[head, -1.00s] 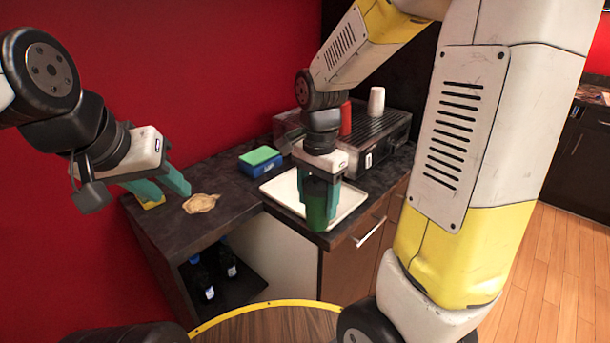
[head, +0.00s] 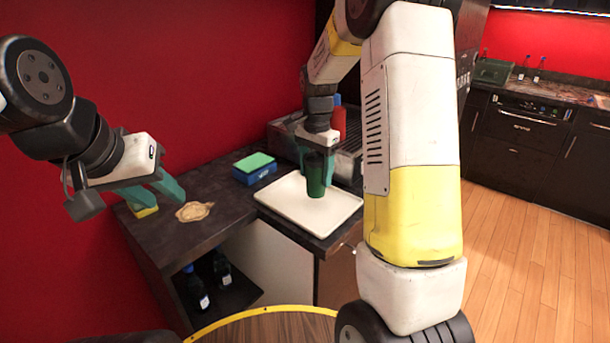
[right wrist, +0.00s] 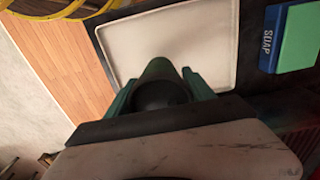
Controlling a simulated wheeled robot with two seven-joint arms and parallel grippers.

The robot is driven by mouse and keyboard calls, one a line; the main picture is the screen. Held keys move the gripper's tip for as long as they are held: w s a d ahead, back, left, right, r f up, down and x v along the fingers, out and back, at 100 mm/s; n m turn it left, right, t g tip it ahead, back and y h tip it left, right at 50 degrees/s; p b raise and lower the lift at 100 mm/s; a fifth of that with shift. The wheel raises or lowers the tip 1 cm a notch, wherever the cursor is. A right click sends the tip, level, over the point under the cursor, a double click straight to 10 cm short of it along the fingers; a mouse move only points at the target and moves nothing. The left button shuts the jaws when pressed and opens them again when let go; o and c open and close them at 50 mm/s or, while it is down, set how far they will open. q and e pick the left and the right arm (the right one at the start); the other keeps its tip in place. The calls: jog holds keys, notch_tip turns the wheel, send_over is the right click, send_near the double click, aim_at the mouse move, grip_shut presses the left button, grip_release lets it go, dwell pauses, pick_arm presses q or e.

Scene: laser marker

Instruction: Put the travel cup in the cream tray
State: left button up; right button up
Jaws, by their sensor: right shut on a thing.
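The travel cup (head: 316,176) is dark green and upright between the fingers of my right gripper (head: 318,168), which is shut on it. In the head view the cup overlaps the cream tray (head: 284,203); I cannot tell whether its base touches the tray. In the right wrist view the cup (right wrist: 158,88) sits between the green fingers, with the cream tray (right wrist: 190,40) beyond it. The tray is otherwise empty. My left gripper (head: 160,192) is open and empty, at the left end of the counter.
A blue box with a green top (head: 254,167), marked SOAP, stands left of the tray. A tan flat piece (head: 194,211) and a yellow item (head: 143,210) lie further left. A machine with a red cup (head: 339,118) is behind. Bottles (head: 222,268) stand on the shelf below.

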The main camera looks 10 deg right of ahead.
aim_at(316, 184)
jog(key=shift+s+f, duration=0.1)
jog(key=shift+f, duration=1.65)
jog(key=shift+f, duration=0.15)
jog(key=o, duration=0.8)
